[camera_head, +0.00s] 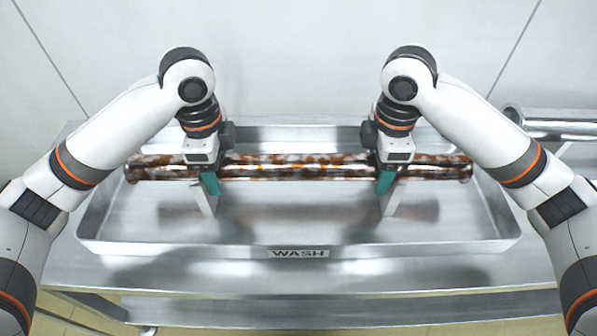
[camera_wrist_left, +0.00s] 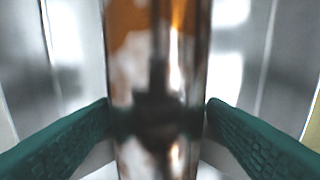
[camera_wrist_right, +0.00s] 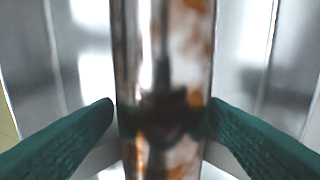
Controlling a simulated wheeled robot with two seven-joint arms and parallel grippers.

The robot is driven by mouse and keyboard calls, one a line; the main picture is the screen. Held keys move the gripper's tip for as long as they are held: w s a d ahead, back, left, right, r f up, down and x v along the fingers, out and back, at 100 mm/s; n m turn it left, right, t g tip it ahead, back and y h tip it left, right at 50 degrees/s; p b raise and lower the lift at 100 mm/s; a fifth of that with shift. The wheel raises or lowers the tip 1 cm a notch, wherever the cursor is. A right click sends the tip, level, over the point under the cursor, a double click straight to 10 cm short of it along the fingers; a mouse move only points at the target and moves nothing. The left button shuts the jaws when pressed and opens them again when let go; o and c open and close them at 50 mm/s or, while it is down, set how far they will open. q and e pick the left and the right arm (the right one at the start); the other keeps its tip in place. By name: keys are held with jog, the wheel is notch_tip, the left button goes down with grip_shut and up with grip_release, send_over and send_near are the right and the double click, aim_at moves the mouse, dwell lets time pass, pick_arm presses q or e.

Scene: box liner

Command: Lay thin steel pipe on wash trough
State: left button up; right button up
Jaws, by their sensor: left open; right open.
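A thin steel pipe (camera_head: 298,168) with brown rusty patches lies level across the wash trough (camera_head: 300,222), over supports inside it. Its flanged ends show at the left and right of the trough. My left gripper (camera_head: 210,185) is at the pipe's left part and my right gripper (camera_head: 383,184) at its right part, both pointing down. In the left wrist view the pipe (camera_wrist_left: 158,60) runs between the open green fingers (camera_wrist_left: 156,118), with a narrow gap. In the right wrist view the pipe (camera_wrist_right: 163,60) likewise sits between the open green fingers (camera_wrist_right: 163,118).
A clean shiny pipe (camera_head: 556,128) lies at the far right, beside the trough. A WASH label (camera_head: 298,254) is on the trough's front wall. The trough stands on a steel table (camera_head: 330,277) against a pale panelled wall (camera_head: 290,50).

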pick_arm(q)
jog(key=shift+r, duration=0.1)
notch_tip(320, 180, up, 12)
jog(key=shift+f, duration=0.1)
pick_arm(e)
jog(key=shift+r, duration=0.1)
notch_tip(320, 180, up, 12)
dwell(0.6)
